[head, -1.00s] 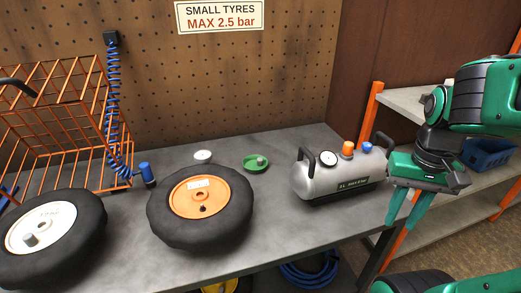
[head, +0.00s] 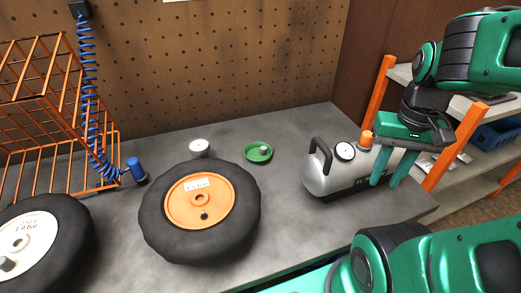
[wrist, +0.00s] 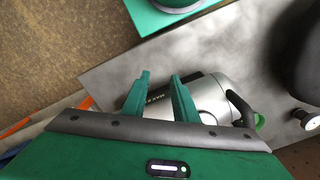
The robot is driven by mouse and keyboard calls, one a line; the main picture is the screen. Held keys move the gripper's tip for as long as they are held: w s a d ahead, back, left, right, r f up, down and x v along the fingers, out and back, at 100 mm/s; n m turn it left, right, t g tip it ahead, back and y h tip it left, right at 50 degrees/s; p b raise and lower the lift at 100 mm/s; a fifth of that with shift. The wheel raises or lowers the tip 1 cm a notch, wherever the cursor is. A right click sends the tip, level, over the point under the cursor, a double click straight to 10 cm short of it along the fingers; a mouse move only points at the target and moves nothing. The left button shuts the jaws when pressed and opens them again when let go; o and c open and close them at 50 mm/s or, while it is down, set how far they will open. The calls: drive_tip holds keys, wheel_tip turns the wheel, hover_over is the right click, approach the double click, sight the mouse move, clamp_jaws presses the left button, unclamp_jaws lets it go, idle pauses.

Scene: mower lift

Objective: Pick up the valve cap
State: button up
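A small grey cap-like piece (head: 264,150) stands in a shallow green dish (head: 251,160) on the bench, behind and right of the orange-rimmed tyre (head: 157,228). A similar grey piece (head: 7,264) sits on the white-rimmed wheel (head: 72,240) at the left. I cannot tell for certain which is the valve cap. My gripper (head: 388,184) is open and empty, with its fingers pointing down in front of the silver air tank (head: 323,180). In the wrist view its two fingers (wrist: 161,77) are apart, with the tank behind them.
An orange-posted shelf (head: 455,150) stands at the right. The bench is clear between the dish and the tank.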

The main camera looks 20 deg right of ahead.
drive_tip(key=w+d+r+m+t, duration=0.2)
drive_tip(key=w+d+r+m, duration=0.1)
drive_tip(key=w+d+r, duration=0.4)
drive_tip(key=w+m+t, duration=0.2)
drive_tip(key=w+m, duration=0.1)
drive_tip(key=w, duration=0.9)
drive_tip(key=m+g+y, duration=0.3)
drive_tip(key=m+y, duration=0.1)
drive_tip(key=m, duration=0.4)
approach(263, 147)
drive_tip(key=shift+x, duration=4.1)
clamp_jaws()
